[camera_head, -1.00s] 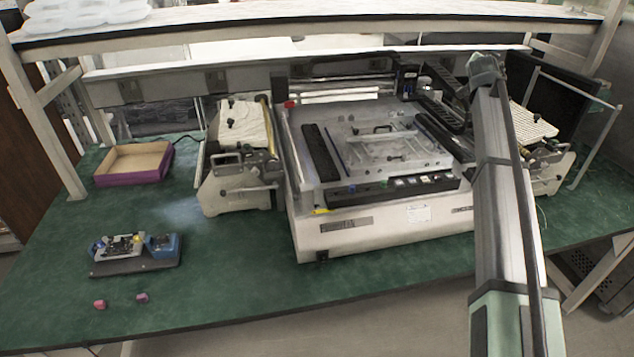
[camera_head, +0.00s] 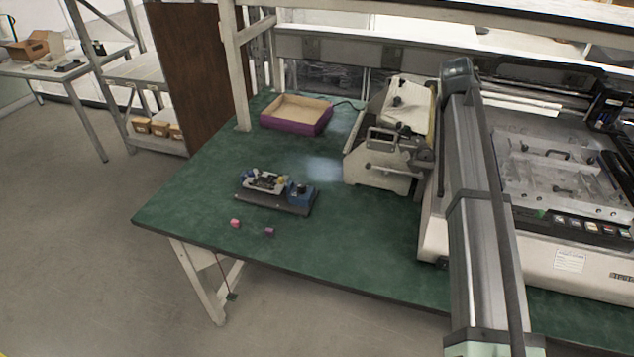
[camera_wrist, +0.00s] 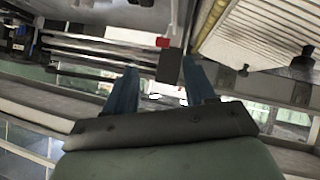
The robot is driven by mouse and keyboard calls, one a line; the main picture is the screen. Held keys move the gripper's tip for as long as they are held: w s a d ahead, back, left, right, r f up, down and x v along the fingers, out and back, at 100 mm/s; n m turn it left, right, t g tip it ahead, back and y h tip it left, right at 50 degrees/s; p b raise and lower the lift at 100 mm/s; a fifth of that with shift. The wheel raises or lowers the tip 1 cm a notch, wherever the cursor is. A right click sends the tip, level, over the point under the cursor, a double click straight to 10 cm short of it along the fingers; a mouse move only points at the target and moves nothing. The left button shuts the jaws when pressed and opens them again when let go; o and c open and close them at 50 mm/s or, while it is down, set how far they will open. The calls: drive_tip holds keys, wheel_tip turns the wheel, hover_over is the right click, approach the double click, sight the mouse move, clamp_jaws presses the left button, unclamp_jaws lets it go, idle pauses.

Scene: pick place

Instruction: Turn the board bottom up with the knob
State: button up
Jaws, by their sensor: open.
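A small fixture (camera_head: 277,190) with a dark base stands on the left part of the green table in the head view. A board (camera_head: 264,181) with small parts seems to be clamped on its left side. A blue block (camera_head: 300,194) with a dark knob (camera_head: 302,187) on it forms its right end. Which face of the board is up cannot be told. My gripper (camera_wrist: 155,88) shows in the wrist view with its two blue fingers apart and nothing between them. It is away from the fixture, facing the machinery, and is not seen in the head view.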

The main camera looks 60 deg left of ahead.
drive_tip(key=s+a+f+n, duration=0.1)
drive_tip(key=s+a, duration=0.1)
drive_tip(key=s, duration=0.2)
drive_tip(key=s+a+n+g, duration=0.1)
drive_tip(key=s+a, duration=0.2)
drive_tip(key=s, duration=0.2)
drive_tip(key=s+a+f+n+g, duration=0.1)
drive_tip(key=s+a, duration=0.1)
drive_tip(key=s, duration=0.2)
drive_tip(key=shift+s+a+f+n, duration=0.15)
drive_tip(key=shift+a+f+n, duration=0.15)
drive_tip(key=shift+n, duration=0.1)
drive_tip(key=s+a+f+n+g, duration=0.1)
drive_tip(key=s+a+f+n, duration=0.1)
drive_tip(key=s, duration=0.4)
drive_tip(key=s+a+f+n+g, duration=0.1)
drive_tip(key=s+a+f+n, duration=0.1)
drive_tip(key=s, duration=0.3)
drive_tip(key=n+g+h, duration=0.2)
drive_tip(key=n+g, duration=0.6)
drive_tip(key=g, duration=0.1)
approach(301, 185)
drive_tip(key=x, duration=0.8)
drive_tip(key=shift+a+f, duration=0.15)
drive_tip(key=shift+f, duration=0.1)
clamp_jaws()
